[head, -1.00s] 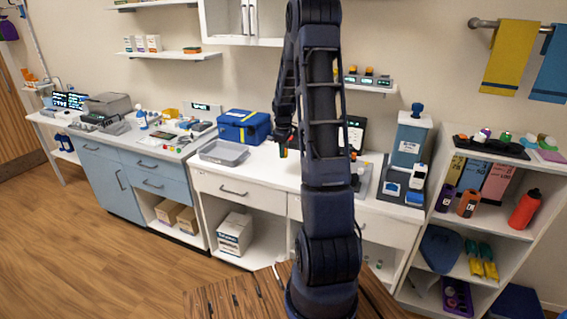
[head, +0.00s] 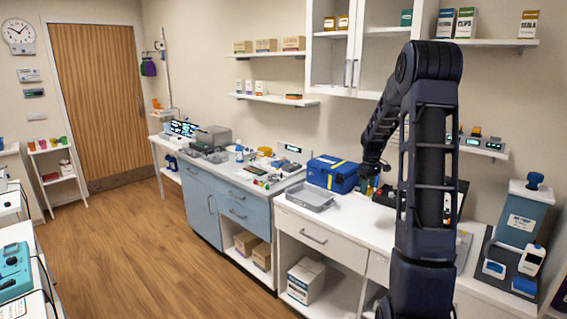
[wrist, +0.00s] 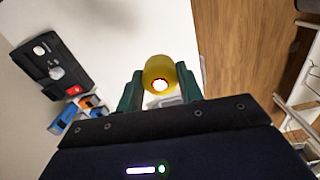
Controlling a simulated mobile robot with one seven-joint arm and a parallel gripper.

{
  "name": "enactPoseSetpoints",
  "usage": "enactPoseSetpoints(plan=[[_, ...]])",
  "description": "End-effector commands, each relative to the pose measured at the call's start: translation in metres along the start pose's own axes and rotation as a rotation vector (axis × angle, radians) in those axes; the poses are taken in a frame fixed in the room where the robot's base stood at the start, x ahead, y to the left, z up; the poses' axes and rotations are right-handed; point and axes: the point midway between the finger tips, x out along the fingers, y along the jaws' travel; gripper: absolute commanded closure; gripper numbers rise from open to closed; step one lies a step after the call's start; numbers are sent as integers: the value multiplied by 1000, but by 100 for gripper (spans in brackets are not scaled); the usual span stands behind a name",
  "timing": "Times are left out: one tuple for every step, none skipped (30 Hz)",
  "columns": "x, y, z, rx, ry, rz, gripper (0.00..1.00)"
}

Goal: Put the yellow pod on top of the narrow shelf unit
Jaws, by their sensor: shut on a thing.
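My gripper (wrist: 160,96) is shut on the yellow pod (wrist: 158,68), a rounded yellow piece with a white, red-edged spot on its near end. The dark green fingers press it from both sides. In the head view my gripper (head: 371,184) hangs over the counter by the blue box; the pod cannot be made out there. A small, narrow white shelf unit (head: 48,181) stands left of the wooden door, with several colored cups on its top. Another slim white stand (head: 165,118) is beyond the counter's far end. I cannot tell for sure which is the narrow shelf unit.
The blue box (head: 331,174) and a grey tray (head: 310,198) sit on the white counter near my arm. A dispenser station (head: 520,225) stands at right. The wooden floor (head: 150,250) is clear between the counter and the left benches. The wrist view shows a black holder (wrist: 52,62).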

Motion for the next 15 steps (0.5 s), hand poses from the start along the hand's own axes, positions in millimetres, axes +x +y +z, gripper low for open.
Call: enactPoseSetpoints(plan=[[13,-6,-9,43,-4,-3,85],[20,-9,-14,76,-5,-3,85],[29,-12,-20,121,-6,-3,85],[36,-15,-24,156,-6,-2,85],[43,-19,-29,188,-7,-2,85],[52,-23,-35,233,-8,-1,85],[60,-26,-39,267,-9,-2,85],[66,-30,-43,300,-10,-2,85],[76,-35,-49,345,-10,-1,85],[83,-39,-53,377,-12,-2,85],[89,-43,-57,410,-11,-1,85],[97,-48,-62,450,-11,-1,85],[104,-51,-65,481,-12,-1,85],[109,-54,-68,510,-12,-1,85],[116,-58,-72,543,-12,0,85]])
